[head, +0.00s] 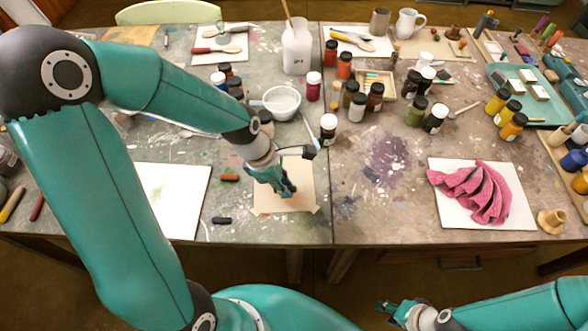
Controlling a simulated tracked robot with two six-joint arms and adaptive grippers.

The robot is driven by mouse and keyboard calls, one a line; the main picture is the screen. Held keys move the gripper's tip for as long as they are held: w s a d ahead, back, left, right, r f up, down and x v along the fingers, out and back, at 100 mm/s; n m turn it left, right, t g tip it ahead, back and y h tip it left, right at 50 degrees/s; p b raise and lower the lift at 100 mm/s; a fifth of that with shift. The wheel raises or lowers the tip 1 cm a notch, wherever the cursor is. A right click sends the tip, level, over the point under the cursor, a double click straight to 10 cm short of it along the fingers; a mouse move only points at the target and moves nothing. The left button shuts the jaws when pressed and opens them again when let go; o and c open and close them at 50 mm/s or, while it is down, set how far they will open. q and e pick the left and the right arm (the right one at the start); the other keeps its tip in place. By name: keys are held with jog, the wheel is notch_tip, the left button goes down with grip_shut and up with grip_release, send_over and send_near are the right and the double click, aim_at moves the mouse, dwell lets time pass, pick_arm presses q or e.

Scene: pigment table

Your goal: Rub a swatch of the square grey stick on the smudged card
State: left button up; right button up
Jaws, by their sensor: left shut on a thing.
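A tan card (267,199) with an orange-brown smudge lies taped near the front edge of the left table. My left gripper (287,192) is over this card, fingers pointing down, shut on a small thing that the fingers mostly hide. I cannot make out its shape or colour, nor whether it touches the card. A short dark grey stick (221,220) lies on the table left of the card; whether it is square is too small to tell. A red-brown stick (230,178) lies behind it. My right gripper (386,306) is low in front of the table, its opening unclear.
A white sheet (172,196) lies to the left, partly behind my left arm. A white bowl (282,101) and several jars stand behind the card. A pink cloth (478,190) lies on a white board (513,217) at the right. The paint-stained tabletop (370,215) between is clear.

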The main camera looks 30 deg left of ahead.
pick_arm(q)
jog(key=shift+s+r+p, duration=0.15)
jog(key=shift+r+p, duration=0.2)
jog(key=shift+r, duration=0.2)
jog(key=shift+r+p, duration=2.2)
jog(key=shift+r, duration=0.3)
jog(key=shift+o, duration=0.4)
jog(key=shift+c, duration=0.4)
